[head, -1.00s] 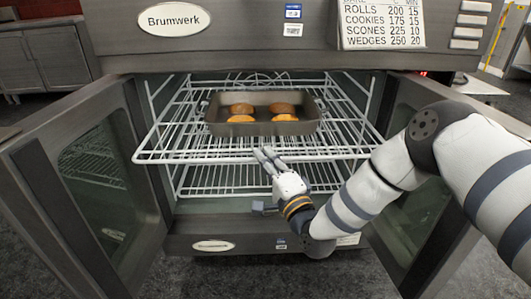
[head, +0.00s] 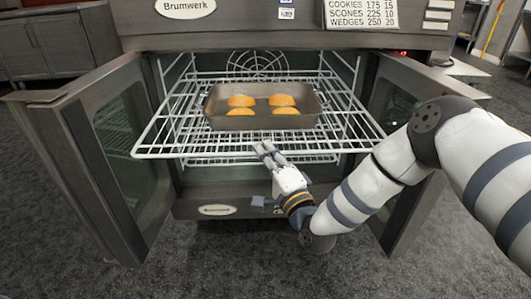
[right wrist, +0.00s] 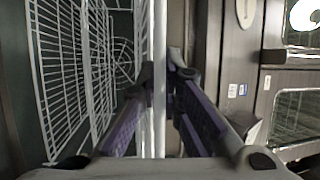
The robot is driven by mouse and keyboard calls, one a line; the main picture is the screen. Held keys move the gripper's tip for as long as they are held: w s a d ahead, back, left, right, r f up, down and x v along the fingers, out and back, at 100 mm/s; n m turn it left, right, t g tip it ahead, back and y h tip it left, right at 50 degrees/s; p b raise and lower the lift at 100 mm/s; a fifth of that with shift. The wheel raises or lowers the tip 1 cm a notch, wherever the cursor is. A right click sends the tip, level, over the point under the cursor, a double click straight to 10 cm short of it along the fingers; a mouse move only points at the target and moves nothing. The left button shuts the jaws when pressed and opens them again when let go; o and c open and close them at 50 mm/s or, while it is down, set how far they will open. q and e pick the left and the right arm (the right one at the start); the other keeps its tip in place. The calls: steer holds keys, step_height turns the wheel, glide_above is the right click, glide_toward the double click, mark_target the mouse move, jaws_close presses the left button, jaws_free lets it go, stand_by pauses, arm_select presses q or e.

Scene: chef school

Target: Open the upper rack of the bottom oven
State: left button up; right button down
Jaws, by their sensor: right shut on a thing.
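The bottom oven (head: 188,196) stands with both doors open. Its upper rack (head: 170,143) is a white wire shelf, slid well out of the cavity toward me, and looks level. My right gripper (head: 265,150) is at the middle of the rack's front edge, its fingers shut on the front bar. In the right wrist view the white rack bar (right wrist: 160,120) runs between the two fingers of my right gripper (right wrist: 160,72). A metal pan (head: 262,122) with several orange-brown buns sits on the rack. My left gripper is not in view.
The left door (head: 95,150) and right door (head: 400,120) are swung wide on either side. A lower rack (head: 225,161) lies beneath the upper one. A sign with baking times (head: 368,13) is above. Dark floor (head: 60,240) is clear in front.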

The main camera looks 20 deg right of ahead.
steer(key=c, duration=1.7)
jaws_free()
steer(key=v, duration=1.2)
steer(key=shift+f, duration=0.1)
